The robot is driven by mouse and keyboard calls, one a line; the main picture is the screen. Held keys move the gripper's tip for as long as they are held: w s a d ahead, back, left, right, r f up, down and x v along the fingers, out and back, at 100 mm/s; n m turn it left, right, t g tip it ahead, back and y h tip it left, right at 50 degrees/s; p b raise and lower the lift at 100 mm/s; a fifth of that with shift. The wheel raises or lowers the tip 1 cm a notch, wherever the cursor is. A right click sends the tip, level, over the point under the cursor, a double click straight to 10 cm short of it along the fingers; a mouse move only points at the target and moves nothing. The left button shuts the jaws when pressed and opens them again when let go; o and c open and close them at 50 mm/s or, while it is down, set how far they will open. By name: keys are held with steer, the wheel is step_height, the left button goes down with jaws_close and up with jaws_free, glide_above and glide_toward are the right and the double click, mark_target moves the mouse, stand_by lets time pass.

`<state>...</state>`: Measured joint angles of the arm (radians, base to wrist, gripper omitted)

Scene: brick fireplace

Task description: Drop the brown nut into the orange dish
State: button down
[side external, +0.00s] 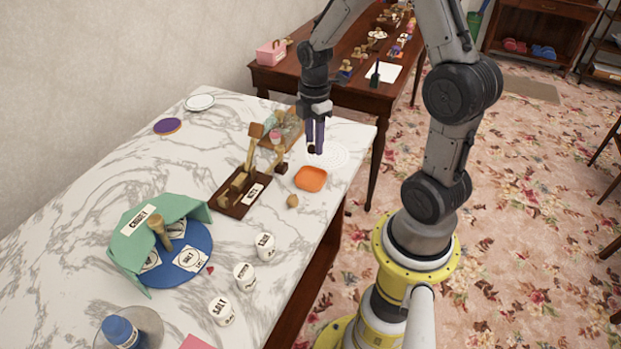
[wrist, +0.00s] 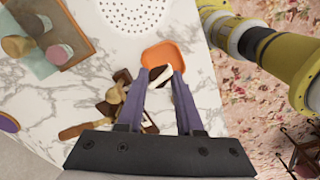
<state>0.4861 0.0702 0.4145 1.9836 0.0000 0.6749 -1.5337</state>
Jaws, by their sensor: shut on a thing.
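My gripper (side external: 316,149) is shut on the brown nut (wrist: 157,75), a dark brown piece with a pale side, held between the purple fingertips (wrist: 160,76). In the side view only a dark bit of it shows at the fingertips. The orange dish (side external: 310,179) is a shallow rounded square on the marble table, and it also shows in the wrist view (wrist: 172,53), partly behind the fingertips and nut. My gripper is above the table, appearing just above the dish in the side view. No object is visible inside the part of the dish that shows.
A tan lump (side external: 292,201) lies in front of the dish. A dark wooden stand (side external: 238,195) and a small dark block (side external: 281,168) are left of it. A white perforated mat (wrist: 135,12) lies beyond the dish in the wrist view. White jars (side external: 265,246) stand nearer the front.

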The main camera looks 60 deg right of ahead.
glide_above(314, 176)
steer(key=shift+a+f, duration=0.1)
steer(key=shift+f, duration=3.3)
steer(key=shift+c, duration=2.4)
jaws_free()
steer(key=shift+r, duration=0.1)
step_height(314, 176, up, 14)
steer(key=shift+f, duration=0.1)
